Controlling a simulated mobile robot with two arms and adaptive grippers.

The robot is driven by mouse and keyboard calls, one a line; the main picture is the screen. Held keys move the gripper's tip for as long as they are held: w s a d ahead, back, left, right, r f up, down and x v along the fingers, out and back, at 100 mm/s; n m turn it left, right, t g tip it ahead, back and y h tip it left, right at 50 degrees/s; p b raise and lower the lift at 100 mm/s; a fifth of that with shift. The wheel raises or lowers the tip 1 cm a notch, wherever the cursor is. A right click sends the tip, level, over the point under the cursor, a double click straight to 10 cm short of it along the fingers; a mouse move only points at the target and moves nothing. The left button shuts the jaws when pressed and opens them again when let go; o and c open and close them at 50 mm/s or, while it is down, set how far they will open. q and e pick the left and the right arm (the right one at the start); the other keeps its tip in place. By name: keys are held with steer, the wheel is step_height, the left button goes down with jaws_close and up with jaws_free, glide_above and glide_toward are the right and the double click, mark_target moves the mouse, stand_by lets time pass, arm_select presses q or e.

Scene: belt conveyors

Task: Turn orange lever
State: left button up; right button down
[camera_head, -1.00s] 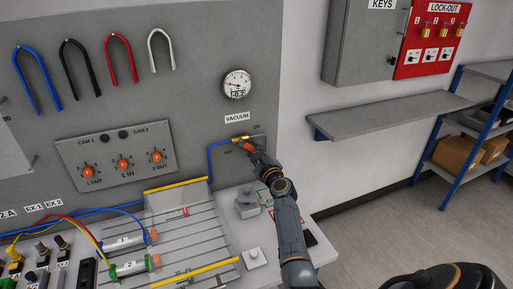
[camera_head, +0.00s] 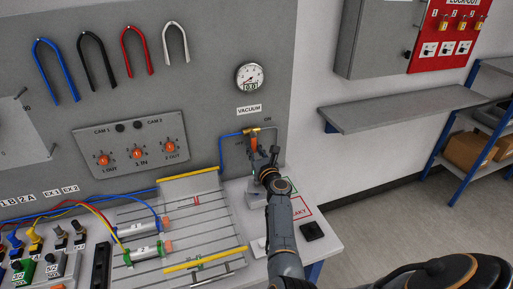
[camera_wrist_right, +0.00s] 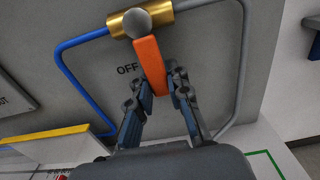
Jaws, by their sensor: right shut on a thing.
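The orange lever (camera_head: 253,141) is on the brass valve (camera_wrist_right: 140,19) under the VACUUM label on the grey panel. In the right wrist view the lever (camera_wrist_right: 150,62) hangs down from the valve, tilted slightly, beside the word OFF. My right gripper (camera_wrist_right: 164,88) is shut on the lever's lower part, with one finger on each side. In the head view this gripper (camera_head: 263,157) is at the lever's lower end and partly hides it. My left gripper is not in view.
A round gauge (camera_head: 250,77) is above the valve. A blue tube (camera_wrist_right: 70,65) and a grey tube (camera_wrist_right: 245,60) run from the valve. A slotted workbench plate (camera_head: 190,213) with yellow bars is below left. A grey wall shelf (camera_head: 400,108) is on the right.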

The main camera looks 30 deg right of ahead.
steer(key=shift+a+m, duration=0.15)
steer(key=shift+m, duration=0.15)
steer(key=c, duration=1.2)
jaws_free()
